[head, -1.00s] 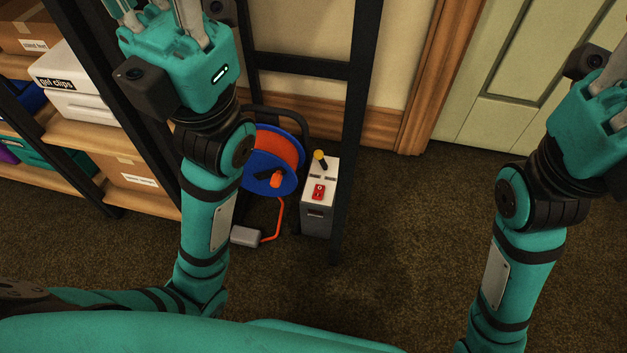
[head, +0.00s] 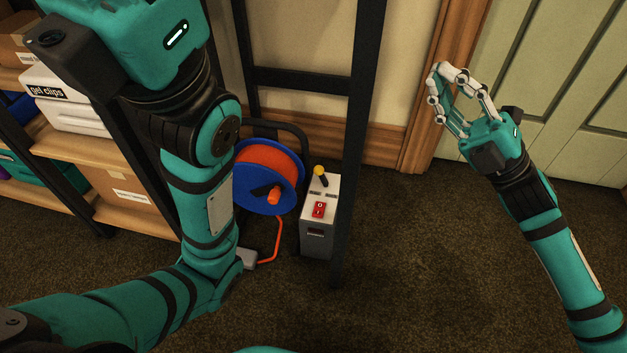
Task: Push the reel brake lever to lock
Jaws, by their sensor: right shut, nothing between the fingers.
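A cable reel (head: 268,162) with blue flanges and orange cable stands on the floor in a black frame. Beside it on the right is a grey box (head: 318,222) with a white top. A short black lever with a yellow knob (head: 319,171) stands up from the box's back edge, and a red switch (head: 319,209) sits in front of it. My right gripper (head: 440,69) is shut and empty, in front of the door trim, well right of the lever and apart from it. My left gripper's teal body (head: 150,35) is at the top left; its fingers are out of frame.
A black upright post (head: 357,150) stands just right of the box, between it and my right gripper. A shelf with boxes (head: 75,108) is at the left. A grey block (head: 246,259) joins the orange cable on the carpet. The floor at centre right is free.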

